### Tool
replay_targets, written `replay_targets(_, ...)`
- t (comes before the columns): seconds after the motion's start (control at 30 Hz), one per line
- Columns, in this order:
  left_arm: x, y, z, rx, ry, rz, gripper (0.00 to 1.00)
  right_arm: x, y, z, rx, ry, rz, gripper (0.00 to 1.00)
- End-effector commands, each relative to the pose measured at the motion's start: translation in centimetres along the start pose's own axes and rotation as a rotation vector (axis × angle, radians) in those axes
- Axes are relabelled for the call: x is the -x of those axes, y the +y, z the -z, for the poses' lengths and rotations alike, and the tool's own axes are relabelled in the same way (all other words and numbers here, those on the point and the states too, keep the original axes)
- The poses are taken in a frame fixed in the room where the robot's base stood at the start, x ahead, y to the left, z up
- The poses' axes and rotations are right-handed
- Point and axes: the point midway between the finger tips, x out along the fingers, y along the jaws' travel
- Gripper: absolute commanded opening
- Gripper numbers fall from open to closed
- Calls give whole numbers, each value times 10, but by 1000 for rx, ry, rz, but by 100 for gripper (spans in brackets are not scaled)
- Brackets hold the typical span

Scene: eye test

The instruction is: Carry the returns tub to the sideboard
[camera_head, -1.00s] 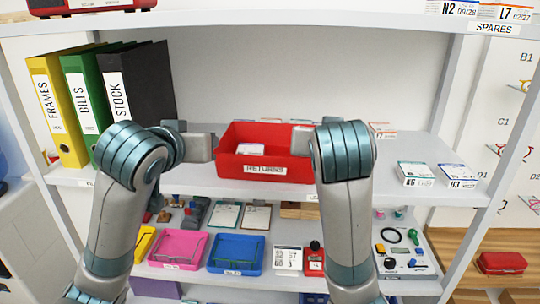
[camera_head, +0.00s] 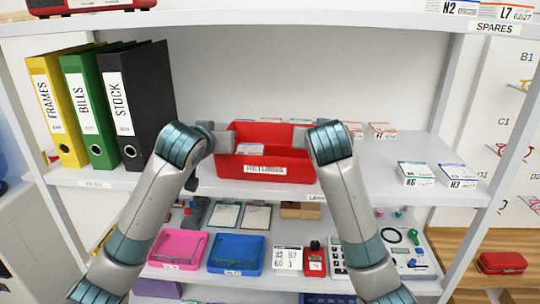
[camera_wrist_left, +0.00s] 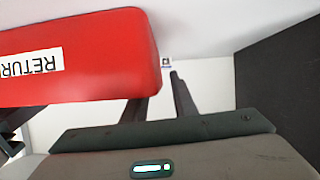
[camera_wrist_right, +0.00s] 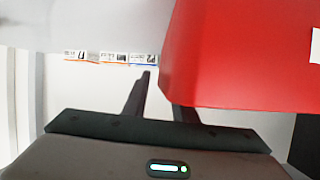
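The returns tub (camera_head: 296,172) is an open red bin labelled RETURNS on the middle shelf, with a small white packet inside. My left gripper (camera_head: 225,143) is at its left end and my right gripper (camera_head: 302,138) at its right end. The tub fills the upper left of the left wrist view (camera_wrist_left: 100,85) and the upper right of the right wrist view (camera_wrist_right: 230,70). In each wrist view the fingers stand a little apart, one partly hidden by the tub, the other just outside its edge. Finger contact is hidden. No sideboard is identifiable.
Yellow, green and black binders (camera_head: 143,110) stand left of the tub. Small boxes (camera_head: 381,131) lie behind it to the right, two more (camera_head: 415,174) near the right shelf edge. The upper shelf (camera_head: 300,18) is above. Pink and blue trays (camera_head: 237,252) sit below.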

Motion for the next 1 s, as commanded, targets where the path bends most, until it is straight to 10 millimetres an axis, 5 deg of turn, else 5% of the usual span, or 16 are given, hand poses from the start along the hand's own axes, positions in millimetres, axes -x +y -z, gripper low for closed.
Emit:
replay_targets(0.47, -9, 0, 0, 0, 0, 0, 25, -9, 0, 0, 1, 1, 0, 25)
replay_targets(0.57, -9, 0, 0, 0, 0, 0, 1, -9, 0, 0, 1, 1, 0, 1)
replay_targets(1.0, -8, 0, 2, 0, 2, 0, 0, -8, 0, 2, 0, 2, 0, 0)
